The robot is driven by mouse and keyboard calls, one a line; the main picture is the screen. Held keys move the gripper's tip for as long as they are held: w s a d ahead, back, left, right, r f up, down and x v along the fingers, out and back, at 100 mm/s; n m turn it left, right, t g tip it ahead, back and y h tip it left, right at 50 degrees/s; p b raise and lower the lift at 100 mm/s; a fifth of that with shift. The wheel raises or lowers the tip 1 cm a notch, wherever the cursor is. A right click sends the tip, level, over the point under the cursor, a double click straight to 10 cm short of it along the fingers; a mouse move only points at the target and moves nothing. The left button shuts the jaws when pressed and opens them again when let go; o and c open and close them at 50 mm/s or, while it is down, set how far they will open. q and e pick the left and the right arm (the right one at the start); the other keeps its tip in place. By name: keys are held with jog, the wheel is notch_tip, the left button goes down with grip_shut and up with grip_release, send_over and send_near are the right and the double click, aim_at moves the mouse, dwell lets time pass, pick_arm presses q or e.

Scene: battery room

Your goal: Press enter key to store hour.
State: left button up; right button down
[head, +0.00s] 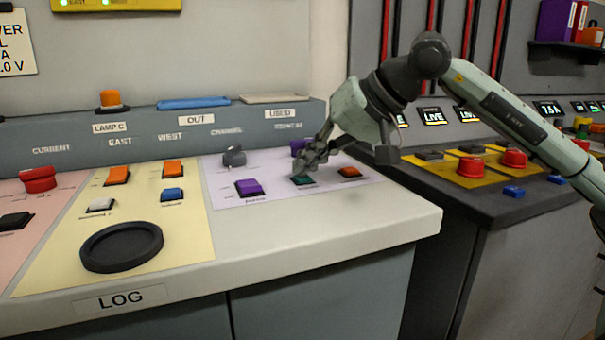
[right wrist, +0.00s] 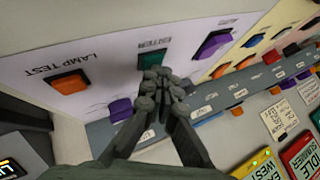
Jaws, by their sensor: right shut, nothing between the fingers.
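The green key (head: 303,181) sits on the lilac panel, between a purple key and an orange key. It also shows in the right wrist view (right wrist: 150,61), beside a small label that looks like ENTER. My right gripper (head: 310,163) is shut and empty, its fingertips just above the green key in the head view. In the right wrist view the closed fingertips (right wrist: 158,77) overlap the key's near edge. I cannot tell whether they touch it. My left gripper is not in view.
A purple key (head: 248,187) and a grey knob (head: 234,156) lie left of the green key. An orange key (head: 349,172), labelled LAMP TEST, lies right. A purple knob (head: 298,146) is close behind the gripper. The white front ledge (head: 330,240) is clear.

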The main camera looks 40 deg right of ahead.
aim_at(308, 178)
jog(key=shift+r+p, duration=0.5)
jog(key=shift+r, duration=0.15)
jog(key=shift+r, duration=0.1)
notch_tip(308, 178, up, 5)
jog(key=p, duration=0.5)
dwell(0.6)
